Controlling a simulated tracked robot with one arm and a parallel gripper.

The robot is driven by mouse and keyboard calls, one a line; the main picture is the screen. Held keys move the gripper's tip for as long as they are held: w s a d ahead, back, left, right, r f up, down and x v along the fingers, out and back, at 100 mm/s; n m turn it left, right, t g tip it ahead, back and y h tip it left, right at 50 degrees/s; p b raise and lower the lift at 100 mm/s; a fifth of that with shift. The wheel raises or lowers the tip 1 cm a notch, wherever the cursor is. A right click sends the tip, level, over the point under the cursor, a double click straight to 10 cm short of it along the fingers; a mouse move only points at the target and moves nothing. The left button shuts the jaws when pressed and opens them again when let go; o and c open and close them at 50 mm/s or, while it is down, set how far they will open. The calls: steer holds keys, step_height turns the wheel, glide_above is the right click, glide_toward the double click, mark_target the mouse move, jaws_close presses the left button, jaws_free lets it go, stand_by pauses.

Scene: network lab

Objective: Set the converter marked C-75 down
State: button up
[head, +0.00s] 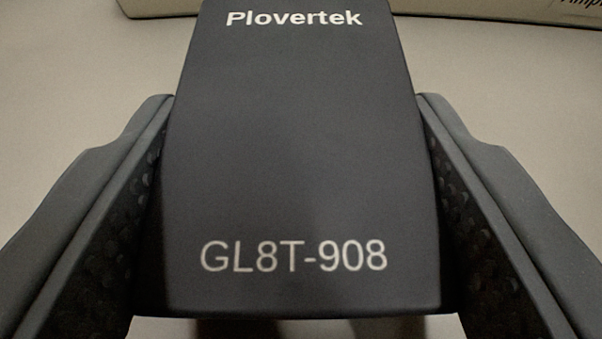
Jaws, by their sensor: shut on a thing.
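My gripper (300,205) is shut on a black box-shaped device (300,140). Its top face reads "Plovertek" at the far end and "GL8T-908" at the near end. No C-75 mark shows on the face in view. The two grey fingers press on its left and right sides. Its underside is hidden, so I cannot tell whether it touches the surface below.
A pale, plain surface (70,75) spreads around the device and looks clear on both sides. A beige box or casing (480,10) with partly cut-off lettering runs along the top edge, beyond the device.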

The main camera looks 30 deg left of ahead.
steer(key=o, duration=1.2)
steer(key=shift+c, duration=0.2)
steer(key=p+v, duration=0.2)
steer(key=v, duration=1)
